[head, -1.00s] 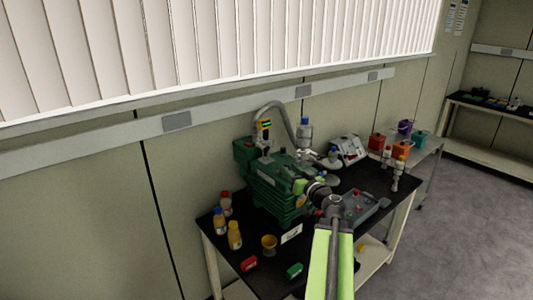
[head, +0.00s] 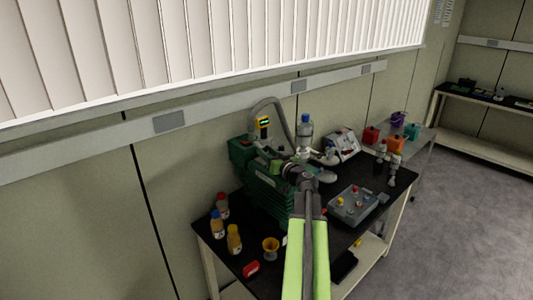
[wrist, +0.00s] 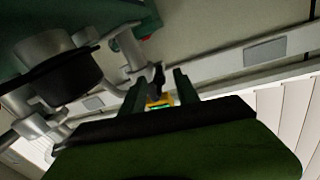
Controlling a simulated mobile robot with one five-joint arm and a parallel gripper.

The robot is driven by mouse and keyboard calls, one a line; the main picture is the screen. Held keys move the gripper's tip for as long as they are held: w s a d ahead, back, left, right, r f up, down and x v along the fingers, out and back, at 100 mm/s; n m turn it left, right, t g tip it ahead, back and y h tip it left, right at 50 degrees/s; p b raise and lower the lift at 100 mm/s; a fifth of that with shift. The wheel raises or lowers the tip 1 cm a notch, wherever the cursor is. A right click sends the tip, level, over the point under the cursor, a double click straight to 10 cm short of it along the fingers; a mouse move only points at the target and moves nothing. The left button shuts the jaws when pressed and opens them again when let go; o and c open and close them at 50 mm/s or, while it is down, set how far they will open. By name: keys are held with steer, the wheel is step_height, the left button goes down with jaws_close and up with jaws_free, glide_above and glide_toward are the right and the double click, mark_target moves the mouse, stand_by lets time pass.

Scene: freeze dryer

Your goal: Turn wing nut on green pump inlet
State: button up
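The green pump (head: 262,190) stands on the black table, with a grey hose and a yellow gauge (head: 263,127) above its inlet. In the wrist view, a small black wing nut (wrist: 158,78) shows beside the silver inlet fitting (wrist: 128,45). My gripper (wrist: 160,88) is open, its two dark fingers apart. The wing nut appears in line with the gap between the fingertips; I cannot tell whether they touch it. A yellow part (wrist: 158,103) shows through the gap. In the head view, my arm hides part of the pump, and my gripper is small near the inlet.
A grey tray (head: 352,205) lies right of my arm. The wall is close behind.

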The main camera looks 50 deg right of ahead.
steer(key=shift+w, duration=0.1)
jaws_close()
steer(key=shift+m, duration=0.8)
steer(key=shift+o, duration=0.7)
jaws_free()
